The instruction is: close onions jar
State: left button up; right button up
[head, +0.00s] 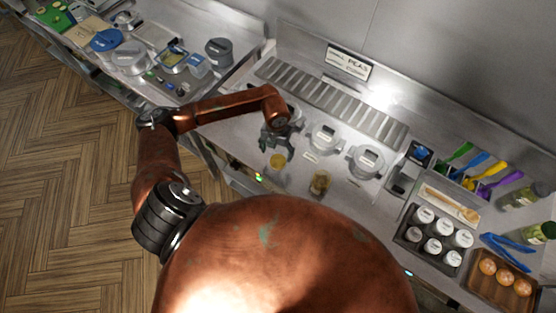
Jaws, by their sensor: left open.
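My left gripper (280,151) is open over the counter, its fingers pointing down just behind a small round container with yellow contents (277,162). I cannot tell if they touch. A small clear jar with brownish contents (320,183) stands to the right, nearer me. Behind it stand two grey lidded containers, a middle one (326,139) and a right one (367,160). Another one is partly hidden behind my left arm. The labels are too small to read, so I cannot tell which is the onions jar. My right gripper is not in view.
A slotted grate (330,99) runs along the back. At the right are a rack of white-capped shakers (431,235), colored-handled utensils, blue tongs (507,252) and a tray of eggs (506,280). The left counter holds pots and a blue lid (106,40).

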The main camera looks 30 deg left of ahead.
aim_at(277, 162)
pick_arm(q)
jog(key=shift+f, duration=1.05)
jog(key=shift+f+p, duration=0.1)
jog(key=shift+p, duration=0.2)
jog(key=shift+d+f, duration=0.1)
jog(key=shift+f, duration=0.2)
notch_tip(277, 162, down, 4)
jog(key=shift+d+r+p, duration=0.1)
jog(key=shift+r+p, duration=0.1)
jog(key=shift+p, duration=0.8)
jog(key=shift+f, duration=0.45)
jog(key=shift+c, duration=0.4)
jog(key=shift+w, duration=0.1)
jog(key=c, duration=0.8)
